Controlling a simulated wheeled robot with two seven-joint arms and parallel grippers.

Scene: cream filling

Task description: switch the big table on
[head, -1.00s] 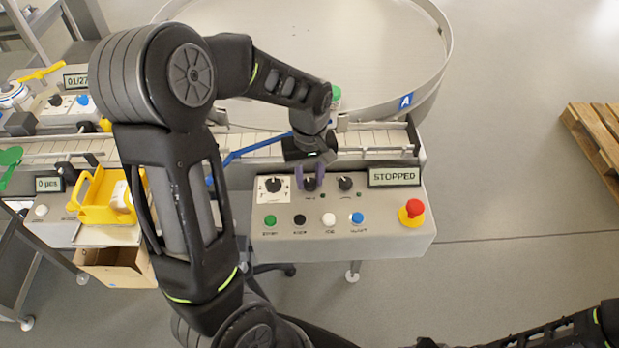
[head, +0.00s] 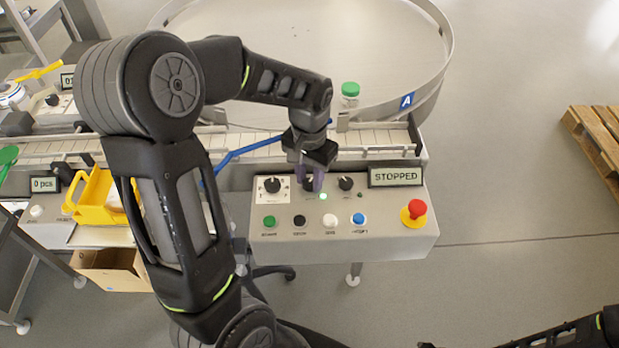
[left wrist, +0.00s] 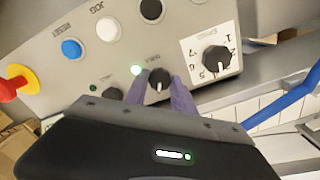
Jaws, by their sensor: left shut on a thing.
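The big round table (head: 300,50) with a blue A plate (head: 407,101) stands behind the grey control panel (head: 390,240). My left gripper (head: 313,188) is over the panel. In the left wrist view its purple fingers (left wrist: 160,92) are shut on the middle black knob (left wrist: 159,77), one finger on each side. The display (head: 395,177) reads STOPPED. My right arm shows at the lower right; its gripper is out of view.
A numbered dial (head: 272,187) and another black knob (head: 346,184) flank the held knob. Green, black, white and blue buttons (head: 358,219) line the front, with a red mushroom button (head: 416,209) at right. A green-lidded jar (head: 350,95) stands behind the panel.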

